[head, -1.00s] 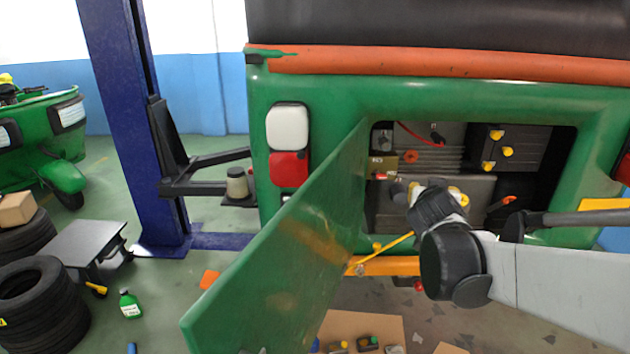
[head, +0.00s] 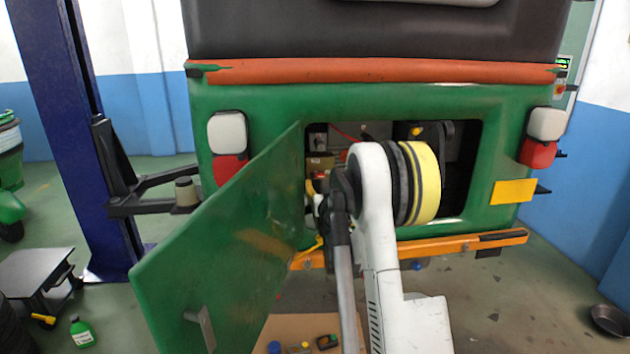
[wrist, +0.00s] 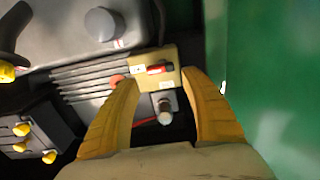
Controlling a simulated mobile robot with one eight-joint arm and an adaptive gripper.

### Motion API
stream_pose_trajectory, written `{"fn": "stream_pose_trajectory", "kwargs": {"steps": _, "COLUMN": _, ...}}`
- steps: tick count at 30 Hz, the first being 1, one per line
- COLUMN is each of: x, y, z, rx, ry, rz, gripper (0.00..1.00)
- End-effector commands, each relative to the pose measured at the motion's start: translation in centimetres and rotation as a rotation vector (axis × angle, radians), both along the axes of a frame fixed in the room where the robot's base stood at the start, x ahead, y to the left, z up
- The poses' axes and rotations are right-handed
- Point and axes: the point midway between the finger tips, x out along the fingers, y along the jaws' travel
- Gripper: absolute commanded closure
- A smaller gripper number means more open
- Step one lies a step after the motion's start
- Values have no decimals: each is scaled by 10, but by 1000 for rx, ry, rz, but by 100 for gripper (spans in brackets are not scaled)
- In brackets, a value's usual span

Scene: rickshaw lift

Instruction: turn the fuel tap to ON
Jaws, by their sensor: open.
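The fuel tap (wrist: 157,69) is a small red lever on a tan plate (wrist: 172,55) inside the engine bay. The lever lies roughly across the plate in the wrist view, with small white labels beside it that I cannot read. My gripper (wrist: 159,79) is open, its two yellow fingers spread on either side of the tap in the picture. Nothing is between them that I can see held, and contact cannot be told. In the head view the plate (head: 320,163) shows just left of my arm, which hides much of the gripper.
The open green door (head: 215,250) stands close on the left of the bay, and its green surface (wrist: 270,80) fills the wrist view's right side. Yellow-capped parts (wrist: 22,130) and a grey ribbed engine block (wrist: 85,80) are close by. An orange bumper (head: 450,245) runs below.

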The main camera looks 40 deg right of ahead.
Motion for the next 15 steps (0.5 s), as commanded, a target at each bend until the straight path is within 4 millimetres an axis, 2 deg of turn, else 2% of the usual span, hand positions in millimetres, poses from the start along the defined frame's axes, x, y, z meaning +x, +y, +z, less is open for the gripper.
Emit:
{"fn": "stream_pose_trajectory", "kwargs": {"steps": 6, "x": 35, "y": -21, "z": -2, "rx": -1, "ry": -1, "rz": -1, "gripper": 46}}
{"fn": "stream_pose_trajectory", "kwargs": {"steps": 10, "x": 46, "y": -28, "z": -1, "rx": -1, "ry": -1, "rz": -1, "gripper": 46}}
{"fn": "stream_pose_trajectory", "kwargs": {"steps": 15, "x": 51, "y": -31, "z": 0, "rx": -1, "ry": -1, "rz": -1, "gripper": 46}}
